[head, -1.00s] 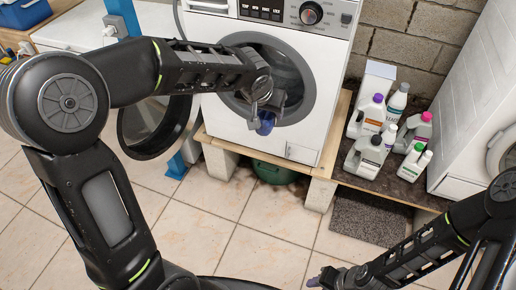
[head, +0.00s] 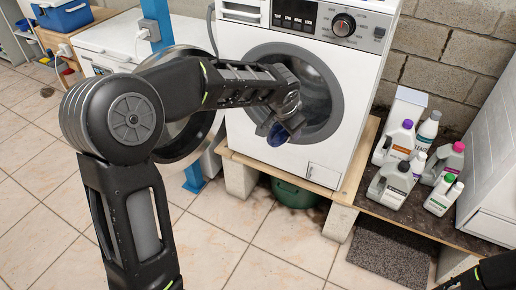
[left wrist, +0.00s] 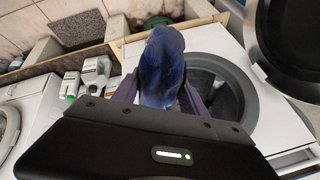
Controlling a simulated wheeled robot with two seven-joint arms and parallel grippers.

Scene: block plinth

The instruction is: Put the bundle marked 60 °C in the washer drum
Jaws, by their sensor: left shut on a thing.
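My left gripper (head: 283,127) is in front of the lower part of the washer's round opening. It is shut on a dark blue cloth bundle (left wrist: 162,68), which fills the space between the fingers in the left wrist view. The bundle (head: 277,136) shows only partly in the head view, below the gripper. No marking on it can be read. The washer (head: 262,149) is white, and its door (head: 196,146) stands open to the left. The drum opening (head: 318,98) is partly hidden by my arm; its dark inside also shows in the left wrist view (left wrist: 229,92). My right gripper is out of view.
The washer stands on a plinth of wood and blocks (head: 238,177). A green basin (head: 293,193) sits underneath. Several detergent bottles (head: 397,147) stand on a board to the right, and a grey mat (head: 391,254) lies below.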

